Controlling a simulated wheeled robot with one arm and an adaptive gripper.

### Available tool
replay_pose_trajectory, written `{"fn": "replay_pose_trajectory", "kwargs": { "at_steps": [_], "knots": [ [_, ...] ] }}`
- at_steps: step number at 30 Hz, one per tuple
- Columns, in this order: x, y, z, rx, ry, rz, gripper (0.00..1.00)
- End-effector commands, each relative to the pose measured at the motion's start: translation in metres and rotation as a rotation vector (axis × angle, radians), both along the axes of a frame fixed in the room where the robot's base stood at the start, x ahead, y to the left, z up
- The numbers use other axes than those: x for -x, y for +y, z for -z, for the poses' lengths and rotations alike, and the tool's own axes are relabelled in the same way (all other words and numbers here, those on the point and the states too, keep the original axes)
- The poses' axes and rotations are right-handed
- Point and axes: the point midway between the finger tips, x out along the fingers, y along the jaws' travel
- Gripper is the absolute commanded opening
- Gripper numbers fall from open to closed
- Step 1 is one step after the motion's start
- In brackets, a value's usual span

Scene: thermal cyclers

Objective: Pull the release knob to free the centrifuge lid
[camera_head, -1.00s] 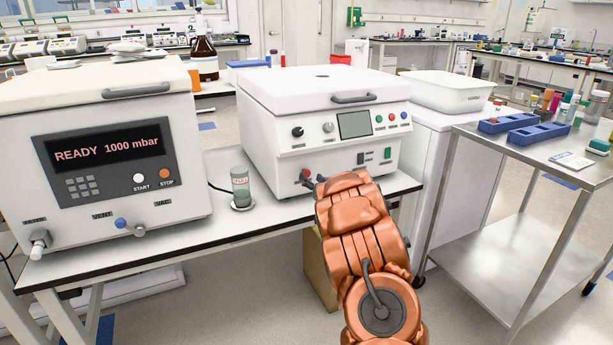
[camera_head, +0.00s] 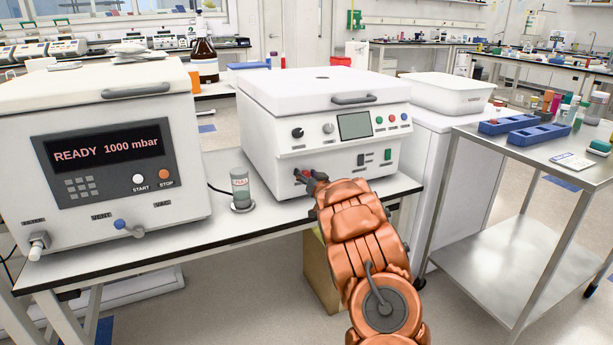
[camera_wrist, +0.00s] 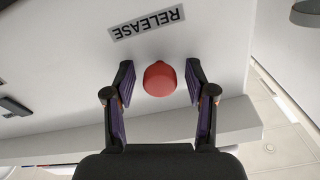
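The centrifuge (camera_head: 310,125) is a white box on the bench with its lid (camera_head: 322,88) down and a grey handle at the lid's front. The red release knob (camera_wrist: 160,78) sits on its front panel, beside a RELEASE label (camera_wrist: 146,23) that appears upside down in the wrist view. My gripper (camera_wrist: 159,82) is open, with one finger on each side of the knob and a visible gap on both sides. In the head view, my gripper (camera_head: 310,178) is at the lower left of the centrifuge front, and the knob is mostly hidden there.
A vacuum oven (camera_head: 105,150) reading READY 1000 mbar stands to the left. A steel cart (camera_head: 470,140) with blue racks is at the right.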

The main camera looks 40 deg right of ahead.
Motion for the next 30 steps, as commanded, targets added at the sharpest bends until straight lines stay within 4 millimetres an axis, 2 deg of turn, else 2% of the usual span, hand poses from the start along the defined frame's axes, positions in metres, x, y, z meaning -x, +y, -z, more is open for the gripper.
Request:
{"fn": "replay_pose_trajectory", "kwargs": {
  "at_steps": [2,15,30],
  "knots": [
    [0.0000,0.0000,0.0000,0.000,0.000,0.000,0.45],
    [0.0001,0.0001,0.0001,0.000,0.000,0.000,0.00],
    [0.0033,0.0004,-0.0011,-0.001,0.001,0.001,0.00]
  ]
}}
